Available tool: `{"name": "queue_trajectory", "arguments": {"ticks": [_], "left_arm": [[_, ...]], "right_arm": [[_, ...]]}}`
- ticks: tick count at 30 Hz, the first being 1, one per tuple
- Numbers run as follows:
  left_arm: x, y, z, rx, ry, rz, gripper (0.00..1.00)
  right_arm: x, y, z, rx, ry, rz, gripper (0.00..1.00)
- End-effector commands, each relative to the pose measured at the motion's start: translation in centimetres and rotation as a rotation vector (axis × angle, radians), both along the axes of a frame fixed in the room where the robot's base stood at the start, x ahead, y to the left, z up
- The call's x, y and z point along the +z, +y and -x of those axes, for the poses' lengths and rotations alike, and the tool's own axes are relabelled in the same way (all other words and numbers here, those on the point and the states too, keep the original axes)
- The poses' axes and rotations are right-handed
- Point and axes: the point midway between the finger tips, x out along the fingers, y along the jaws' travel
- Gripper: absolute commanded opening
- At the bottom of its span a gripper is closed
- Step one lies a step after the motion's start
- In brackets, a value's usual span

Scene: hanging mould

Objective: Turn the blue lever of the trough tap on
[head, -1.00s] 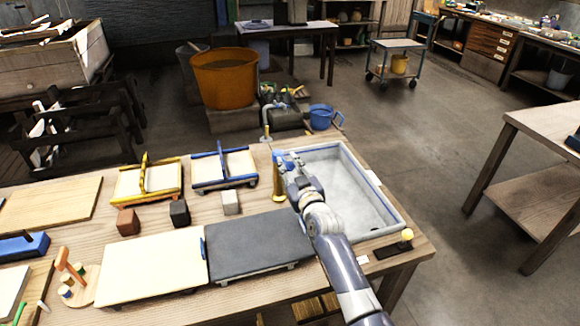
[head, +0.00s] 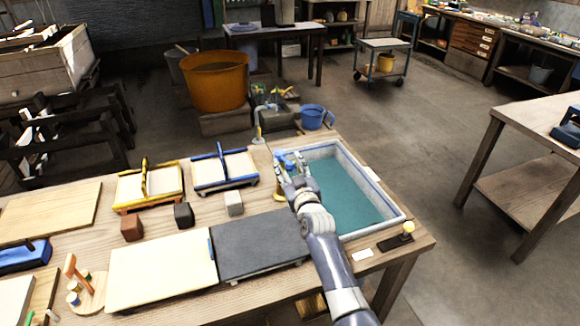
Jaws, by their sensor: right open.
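The trough (head: 398,212) is a pale grey rectangular basin at the right end of the workbench, and teal water covers its floor. A brass post (head: 278,190), which looks like the trough tap, stands at the trough's left edge. The blue lever (head: 280,156) shows at the top of it, partly hidden by my right gripper. My right gripper (head: 291,165) is open at the lever, over the trough's left rim. I cannot tell whether its fingers touch the lever. My left gripper is out of view.
A dark slate board (head: 260,243) and a cream board (head: 160,270) lie left of my right arm. Framed moulds with yellow (head: 148,187) and blue (head: 224,170) handles stand behind small blocks.

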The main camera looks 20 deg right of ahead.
Motion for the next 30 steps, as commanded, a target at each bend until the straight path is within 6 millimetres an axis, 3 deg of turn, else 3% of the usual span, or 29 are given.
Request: {"name": "queue_trajectory", "arguments": {"ticks": [9, 14, 30], "left_arm": [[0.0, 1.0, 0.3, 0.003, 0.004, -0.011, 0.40], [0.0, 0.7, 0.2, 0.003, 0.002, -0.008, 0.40], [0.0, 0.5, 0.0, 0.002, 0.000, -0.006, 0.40]], "right_arm": [[0.2, -0.1, 0.1, -0.001, -0.003, 0.001, 0.46], [0.0, -0.1, 1.1, -0.002, -0.002, 0.002, 0.46], [0.0, 0.2, 9.9, -0.001, -0.001, 0.001, 0.46]]}}
